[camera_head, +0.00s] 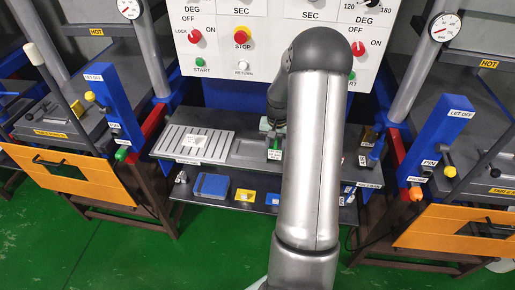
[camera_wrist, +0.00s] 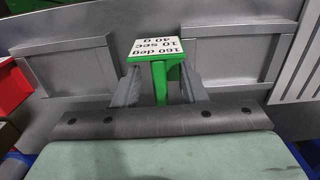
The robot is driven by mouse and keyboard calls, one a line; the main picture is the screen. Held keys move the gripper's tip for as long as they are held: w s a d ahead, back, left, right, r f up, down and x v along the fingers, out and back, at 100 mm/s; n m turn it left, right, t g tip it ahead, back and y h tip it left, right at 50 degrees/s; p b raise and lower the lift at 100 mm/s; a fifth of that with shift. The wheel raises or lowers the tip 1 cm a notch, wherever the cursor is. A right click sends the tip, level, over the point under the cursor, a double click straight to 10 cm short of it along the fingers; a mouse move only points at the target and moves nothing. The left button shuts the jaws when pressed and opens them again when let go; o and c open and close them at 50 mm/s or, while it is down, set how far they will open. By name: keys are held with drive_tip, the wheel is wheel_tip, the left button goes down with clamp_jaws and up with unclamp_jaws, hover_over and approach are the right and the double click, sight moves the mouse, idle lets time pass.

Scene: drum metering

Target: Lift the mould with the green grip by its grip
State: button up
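The green grip (camera_wrist: 160,82) stands upright and carries a white label (camera_wrist: 164,47) reading 160 deg, 10 sec, 40 g. In the head view the grip (camera_head: 275,154) shows on the grey bench, just left of my arm. My gripper (camera_wrist: 160,92) has one grey finger on each side of the grip. A gap shows on the left side; the right finger looks very close, and I cannot tell if it touches. The mould's body under the grip is mostly hidden by my gripper. In the head view my gripper (camera_head: 272,125) is partly hidden by my arm.
Grey framed squares (camera_wrist: 70,66) lie left and right of the grip. A slatted grey rack (camera_head: 196,143) is on the bench's left. Presses with orange fronts (camera_head: 72,172) flank the bench. A shelf below holds a blue box (camera_head: 212,186) and a yellow one (camera_head: 245,195).

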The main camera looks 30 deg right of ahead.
drive_tip(key=shift+f, duration=0.2)
clamp_jaws()
drive_tip(key=shift+r, duration=0.2)
